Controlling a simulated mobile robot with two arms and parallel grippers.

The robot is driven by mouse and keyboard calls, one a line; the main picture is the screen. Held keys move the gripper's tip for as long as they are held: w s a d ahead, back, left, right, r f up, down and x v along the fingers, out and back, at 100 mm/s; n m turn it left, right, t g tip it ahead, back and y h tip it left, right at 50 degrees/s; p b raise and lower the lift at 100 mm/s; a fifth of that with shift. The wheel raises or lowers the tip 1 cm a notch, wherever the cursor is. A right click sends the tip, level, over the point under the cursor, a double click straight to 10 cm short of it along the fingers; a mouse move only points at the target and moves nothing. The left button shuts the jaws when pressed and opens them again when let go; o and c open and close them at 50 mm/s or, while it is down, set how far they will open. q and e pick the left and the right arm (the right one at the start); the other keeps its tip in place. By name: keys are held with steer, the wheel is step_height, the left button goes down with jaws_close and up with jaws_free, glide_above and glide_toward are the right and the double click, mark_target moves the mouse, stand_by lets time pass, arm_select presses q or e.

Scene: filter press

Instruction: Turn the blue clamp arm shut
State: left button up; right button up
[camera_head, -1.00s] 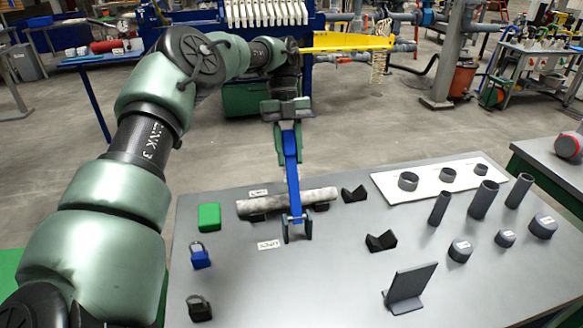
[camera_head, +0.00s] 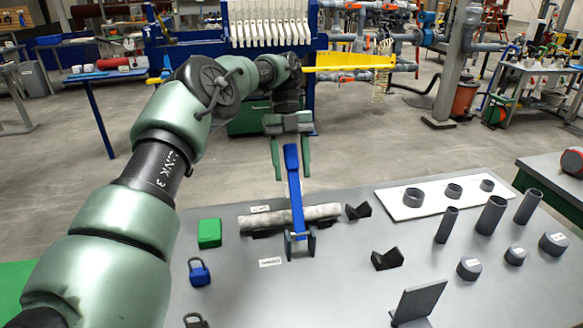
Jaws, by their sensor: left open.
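The blue clamp arm (camera_head: 293,180) runs from a small dark forked bracket (camera_head: 311,243) near the front, across a grey mottled pipe (camera_head: 325,211), to its thicker end beyond the pipe. I cannot tell whether it touches the pipe. The pipe lies lengthwise on dark supports on the grey table. My left gripper (camera_head: 291,174) comes from beyond with its two green fingers pointing down, spread wide. The arm's far end is between the fingers, with a visible gap on each side. My right gripper is not in view.
A green block (camera_head: 209,233), a blue padlock (camera_head: 199,271) and a dark padlock (camera_head: 195,321) are on the left. Dark V-blocks (camera_head: 387,260), an angled plate (camera_head: 418,302), upright tubes (camera_head: 491,215) and a white board (camera_head: 428,208) are on the right.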

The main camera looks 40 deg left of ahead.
arm_select(q)
step_height(320, 180, up, 8)
steer(key=p, duration=0.2)
steer(key=shift+r+p, duration=0.2)
steer(key=shift+p, duration=0.1)
step_height(320, 180, up, 12)
steer(key=p, duration=1.1)
steer(key=shift+f, duration=0.25)
